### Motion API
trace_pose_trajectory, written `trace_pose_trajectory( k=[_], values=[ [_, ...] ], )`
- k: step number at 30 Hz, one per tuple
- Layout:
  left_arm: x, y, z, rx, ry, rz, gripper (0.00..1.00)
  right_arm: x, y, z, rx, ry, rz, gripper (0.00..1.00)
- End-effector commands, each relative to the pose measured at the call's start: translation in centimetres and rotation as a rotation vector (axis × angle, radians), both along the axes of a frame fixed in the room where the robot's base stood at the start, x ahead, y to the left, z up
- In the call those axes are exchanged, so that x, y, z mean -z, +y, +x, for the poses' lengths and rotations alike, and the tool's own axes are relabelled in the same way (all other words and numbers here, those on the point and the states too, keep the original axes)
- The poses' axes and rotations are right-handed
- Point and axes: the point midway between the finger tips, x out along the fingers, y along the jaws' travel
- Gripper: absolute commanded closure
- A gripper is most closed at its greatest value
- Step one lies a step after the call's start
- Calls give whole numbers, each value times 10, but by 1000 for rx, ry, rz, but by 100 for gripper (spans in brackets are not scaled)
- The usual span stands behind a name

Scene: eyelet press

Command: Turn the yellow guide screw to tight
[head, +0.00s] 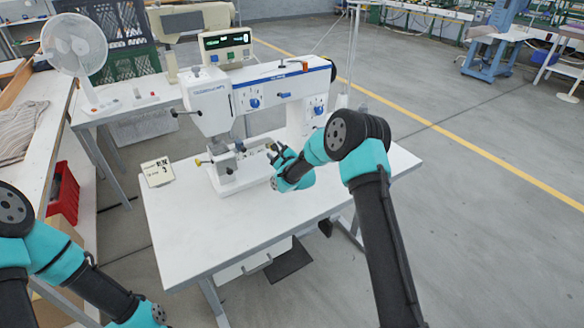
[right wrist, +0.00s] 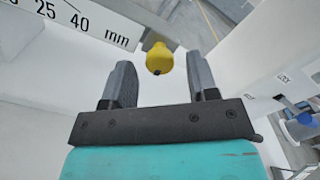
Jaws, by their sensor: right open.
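The yellow guide screw (right wrist: 159,58) shows in the right wrist view as a rounded yellow knob with a small dark tip. My right gripper (right wrist: 161,80) is open, with one grey finger on each side of the knob's line. The knob appears just beyond the fingertips, roughly centred, with no visible contact. In the head view my right gripper (head: 272,152) is at the right of the white press's (head: 213,112) lower part. The screw cannot be made out clearly there. Part of my left arm shows at the lower left, but its gripper is out of view.
A white scale plate (right wrist: 75,20) marked 25, 40 and mm is left of the screw. A small yellow knob (head: 198,162) is on the press's left side.

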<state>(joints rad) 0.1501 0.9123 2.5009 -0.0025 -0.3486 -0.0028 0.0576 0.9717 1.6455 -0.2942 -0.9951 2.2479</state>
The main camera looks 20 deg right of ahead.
Motion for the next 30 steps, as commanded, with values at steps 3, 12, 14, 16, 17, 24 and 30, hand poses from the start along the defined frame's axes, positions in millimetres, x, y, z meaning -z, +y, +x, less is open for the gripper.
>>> trace_pose_trajectory(
  k=[3, 12, 14, 16, 17, 24, 30],
  values=[
    [0, 0, 0, 0, 0, 0, 52, -1, -4, -15, 1, 1, 1, 46],
    [0, 0, 0, 0, 0, 0, 52, -1, -13, -63, 1, 1, 0, 46],
    [0, 0, 0, 0, 0, 0, 52, -1, -15, -73, 1, 1, 1, 46],
    [0, 0, 0, 0, 0, 0, 52, -1, -18, -85, 1, 1, 1, 46],
    [0, 0, 0, 0, 0, 0, 52, -1, -19, -91, 1, 1, 1, 46],
    [0, 0, 0, 0, 0, 0, 52, 0, -27, -133, 1, 2, 1, 46],
    [0, 0, 0, 0, 0, 0, 52, -1, -32, -155, 1, 0, 1, 46]
  ],
)
